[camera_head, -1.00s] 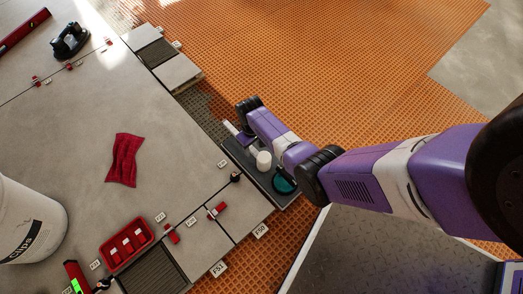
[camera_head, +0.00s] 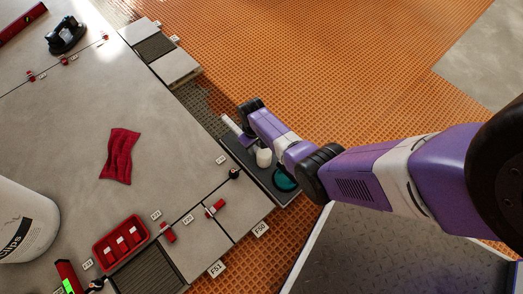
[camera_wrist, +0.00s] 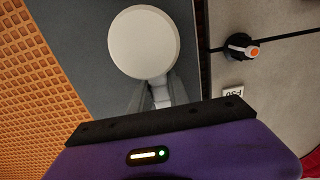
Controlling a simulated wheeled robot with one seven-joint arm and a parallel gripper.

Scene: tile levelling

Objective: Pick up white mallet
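The white mallet lies on a dark grey tray (camera_head: 268,180) at the edge of the tiled floor. Its pale round head (camera_head: 264,158) shows beside my arm. In the wrist view the mallet head (camera_wrist: 145,42) fills the top middle, over the tray's grey surface. My gripper (camera_wrist: 160,95) is low over the tray, with its fingers just below the head, around or beside the pale handle. Its body hides most of the handle, and I cannot tell whether the fingers touch it. In the head view my arm largely hides the gripper.
A teal round item (camera_head: 285,180) sits on the tray close to my arm. A red cloth (camera_head: 119,156), a red box of clips (camera_head: 121,242) and a white bucket (camera_head: 22,222) stand on the tiles. Orange matting (camera_head: 330,60) is open beyond.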

